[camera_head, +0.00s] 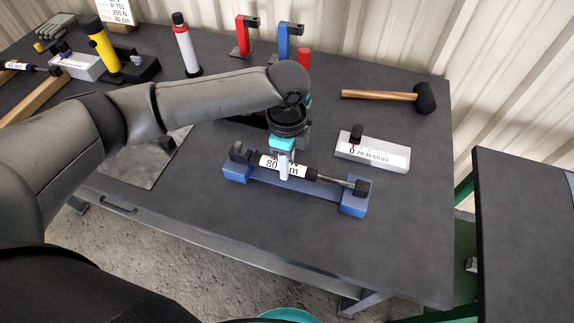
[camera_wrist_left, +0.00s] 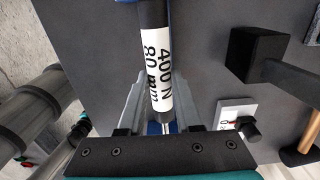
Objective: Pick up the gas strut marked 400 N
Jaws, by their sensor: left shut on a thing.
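The gas strut (camera_head: 328,178) has a black body, a white label and a thin metal rod. Its label reads 400 N and 80 mm in the left wrist view (camera_wrist_left: 157,62). The strut lies along a blue cradle (camera_head: 236,174) near the front of the bench; I cannot tell whether it is lifted clear of it. My left gripper (camera_head: 285,166) reaches down from above and is shut on the strut's labelled body. My right gripper is not in view.
A grey gauge block (camera_head: 372,152) stands right of the cradle, with a mallet (camera_head: 390,96) behind. Red (camera_head: 245,36) and blue (camera_head: 286,43) brackets and a white-and-red tube (camera_head: 187,50) stand at the back. Another labelled strut (camera_head: 18,65) lies far left. The bench's right front is clear.

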